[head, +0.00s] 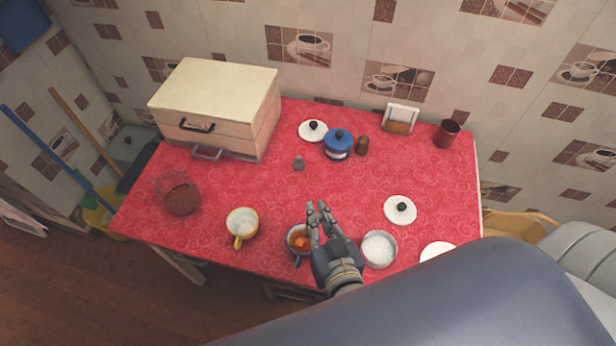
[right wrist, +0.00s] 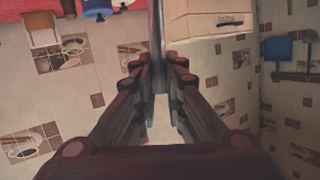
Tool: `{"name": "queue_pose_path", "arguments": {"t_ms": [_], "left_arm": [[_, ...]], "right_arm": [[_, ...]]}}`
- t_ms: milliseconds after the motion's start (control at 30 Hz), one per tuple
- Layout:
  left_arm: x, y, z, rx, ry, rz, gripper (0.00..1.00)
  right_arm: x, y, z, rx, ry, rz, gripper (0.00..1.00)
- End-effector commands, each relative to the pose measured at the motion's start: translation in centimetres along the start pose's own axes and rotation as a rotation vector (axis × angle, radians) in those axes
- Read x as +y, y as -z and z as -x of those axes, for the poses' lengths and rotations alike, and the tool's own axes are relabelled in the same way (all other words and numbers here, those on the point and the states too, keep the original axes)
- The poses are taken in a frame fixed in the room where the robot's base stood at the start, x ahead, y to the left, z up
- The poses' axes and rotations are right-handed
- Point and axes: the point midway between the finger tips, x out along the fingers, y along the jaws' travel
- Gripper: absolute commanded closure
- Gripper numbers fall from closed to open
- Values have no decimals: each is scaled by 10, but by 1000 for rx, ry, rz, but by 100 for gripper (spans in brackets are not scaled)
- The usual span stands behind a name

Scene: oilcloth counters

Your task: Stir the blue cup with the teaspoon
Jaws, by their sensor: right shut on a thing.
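The blue cup (head: 292,251) stands near the front edge of the red table and holds an orange-brown drink. My right gripper (head: 317,208) is just right of the cup and above it, covering part of its right side in the head view. In the right wrist view a thin grey shaft, the teaspoon (right wrist: 157,40), runs up from between the fingers (right wrist: 160,78), which are shut on it. The spoon's bowl is not visible, so I cannot tell whether it is in the drink. My left gripper is not in view.
A yellow cup (head: 242,225) stands left of the blue cup; a bowl of white grains (head: 379,250) is close right of my gripper. A glass jar (head: 180,195), bread box (head: 215,100), blue pot (head: 338,145) and white lid (head: 400,210) stand around.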

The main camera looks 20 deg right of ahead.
Motion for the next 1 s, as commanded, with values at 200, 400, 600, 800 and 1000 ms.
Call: {"name": "queue_pose_path", "arguments": {"t_ms": [200, 400, 600, 800, 1000], "left_arm": [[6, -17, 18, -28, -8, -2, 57], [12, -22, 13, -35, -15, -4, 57], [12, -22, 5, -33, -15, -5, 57], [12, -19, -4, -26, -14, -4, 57], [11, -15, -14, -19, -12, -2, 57]], "right_arm": [[-8, 6, 4, -25, -2, 19, 100], [-7, 0, 2, -25, -2, 22, 100], [-6, -11, -1, -25, -2, 22, 100], [-5, -24, -5, -25, -1, 22, 100], [-3, -37, -9, -25, -2, 21, 100]]}}
